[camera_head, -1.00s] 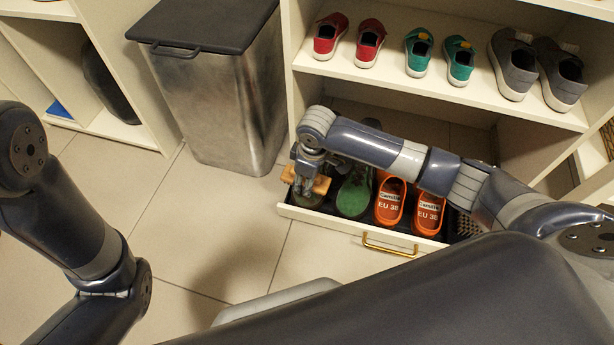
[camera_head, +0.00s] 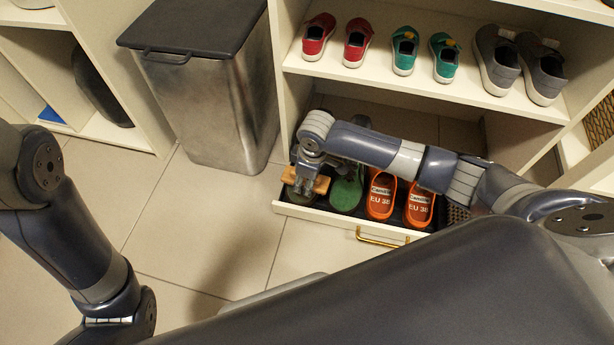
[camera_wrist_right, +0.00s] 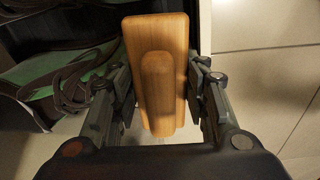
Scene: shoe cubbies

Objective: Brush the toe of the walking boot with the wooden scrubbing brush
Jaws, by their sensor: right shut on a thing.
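My right gripper (camera_head: 311,176) is shut on the wooden scrubbing brush (camera_head: 321,185), at the left end of the open drawer. In the right wrist view, the brush's pale wooden back (camera_wrist_right: 160,40) lies between the two fingers (camera_wrist_right: 158,95). A green boot (camera_head: 345,193) lies in the drawer just right of the brush. Another boot is mostly hidden under the brush and gripper. In the wrist view, a green and dark boot (camera_wrist_right: 35,75) with brown laces shows at left. Whether the bristles touch a boot is hidden. My left arm shows at left, but its gripper is out of view.
Orange clogs (camera_head: 381,196) fill the drawer's middle, above its brass handle (camera_head: 378,239). The shelf (camera_head: 425,88) above holds red, teal and grey shoes. A metal bin (camera_head: 215,110) stands left of the drawer. The tiled floor (camera_head: 185,225) in front is clear.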

